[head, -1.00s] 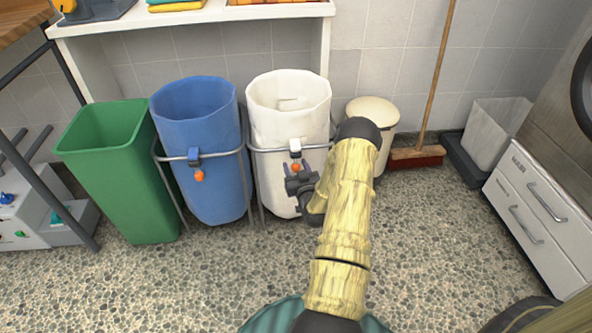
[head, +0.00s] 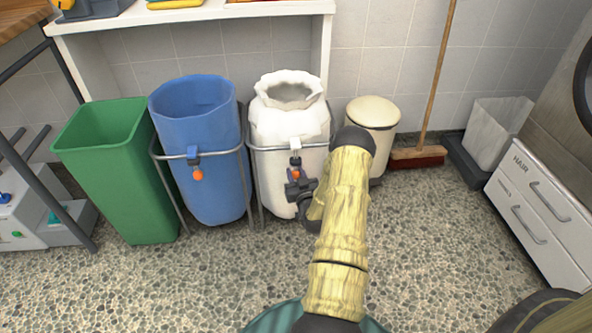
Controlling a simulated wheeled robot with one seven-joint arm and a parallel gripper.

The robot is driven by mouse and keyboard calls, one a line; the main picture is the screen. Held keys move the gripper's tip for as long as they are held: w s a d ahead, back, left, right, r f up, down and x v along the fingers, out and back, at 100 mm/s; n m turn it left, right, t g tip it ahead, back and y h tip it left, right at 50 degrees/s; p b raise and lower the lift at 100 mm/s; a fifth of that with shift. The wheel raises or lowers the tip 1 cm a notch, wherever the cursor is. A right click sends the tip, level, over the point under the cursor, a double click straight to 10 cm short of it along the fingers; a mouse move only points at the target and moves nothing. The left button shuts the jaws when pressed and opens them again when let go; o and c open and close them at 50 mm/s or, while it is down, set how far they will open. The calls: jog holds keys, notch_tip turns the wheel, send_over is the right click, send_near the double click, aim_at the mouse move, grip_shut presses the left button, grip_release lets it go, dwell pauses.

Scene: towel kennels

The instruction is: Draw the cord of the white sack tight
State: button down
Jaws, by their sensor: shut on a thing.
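The white sack (head: 272,127) hangs in a grey metal frame (head: 262,187) in the head view. Its mouth is drawn in to a smaller, ruffled opening, and I still see down into it. An orange pull (head: 295,174) on the cord is just below the lock. My gripper (head: 295,178) is shut on the orange pull in front of the sack. My arm hides part of the sack's lower right side.
A blue sack (head: 205,150) with its own orange pull hangs in a frame to the left, open. A green bin (head: 110,175) stands further left. A cream lidded bin (head: 372,115) is close behind my arm at the right. The pebbled floor in front is clear.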

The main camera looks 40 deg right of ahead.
notch_tip(320, 180, down, 6)
jog(key=shift+r+b, duration=0.2)
jog(key=shift+b, duration=0.55)
jog(key=shift+s, duration=0.1)
jog(key=c, duration=1.1)
grip_release()
jog(key=p+v, duration=0.7)
jog(key=v, duration=1)
jog(key=shift+s, duration=0.15)
